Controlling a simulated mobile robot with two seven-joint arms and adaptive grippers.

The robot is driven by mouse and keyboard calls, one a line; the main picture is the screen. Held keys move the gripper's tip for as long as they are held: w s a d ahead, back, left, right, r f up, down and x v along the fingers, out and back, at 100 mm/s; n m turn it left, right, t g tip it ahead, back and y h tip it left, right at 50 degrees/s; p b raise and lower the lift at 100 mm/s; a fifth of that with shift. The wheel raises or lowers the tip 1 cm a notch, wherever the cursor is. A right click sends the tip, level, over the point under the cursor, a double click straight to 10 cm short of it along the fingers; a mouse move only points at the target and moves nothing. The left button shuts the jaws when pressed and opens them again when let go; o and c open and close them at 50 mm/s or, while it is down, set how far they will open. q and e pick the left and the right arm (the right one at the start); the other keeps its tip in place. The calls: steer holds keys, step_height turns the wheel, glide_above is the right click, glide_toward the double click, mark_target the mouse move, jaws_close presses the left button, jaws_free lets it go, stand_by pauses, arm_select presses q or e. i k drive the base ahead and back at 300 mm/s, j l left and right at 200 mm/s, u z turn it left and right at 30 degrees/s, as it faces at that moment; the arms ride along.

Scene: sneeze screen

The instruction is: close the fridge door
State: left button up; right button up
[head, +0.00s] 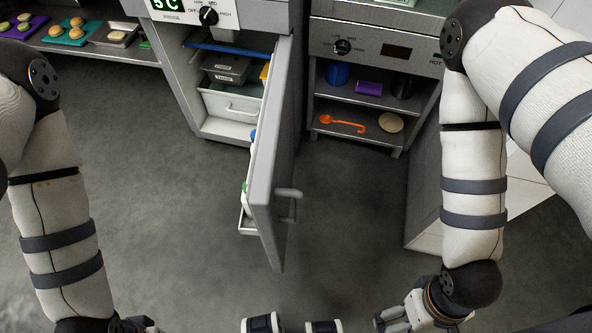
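The fridge (182,75) stands at the upper middle with its grey door (272,160) swung wide open towards me, seen nearly edge-on. A bar handle (290,193) sticks out from the door's right face. Items sit on the door's inner left side. My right gripper (393,318) is low at the right of the door, apart from it, pointing left; its finger gap is not clear. My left gripper (135,325) is at the bottom edge, left of the door and apart from it, mostly cut off by the frame.
Inside the fridge are a white bin (232,103) and dark lidded pans (226,68). A grey unit (318,102) with open shelves stands right of the door. A counter with food trays (112,35) is at the upper left. The floor (150,190) left of the door is clear.

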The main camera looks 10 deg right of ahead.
mark_target(269, 191)
steer(key=i+l+u, duration=0.1)
steer(key=l, duration=0.2)
steer(key=l+u, duration=0.15)
steer(key=l, duration=0.15)
steer(key=k+l+u, duration=0.1)
steer(key=l+u, duration=0.25)
steer(key=k+l+u, duration=0.15)
steer(key=l+u, duration=0.2)
steer(key=k+l+u, duration=0.2)
steer(key=l+u, duration=0.15)
steer(key=k+l+u, duration=0.2)
steer(key=u, duration=0.15)
steer(key=l, duration=0.1)
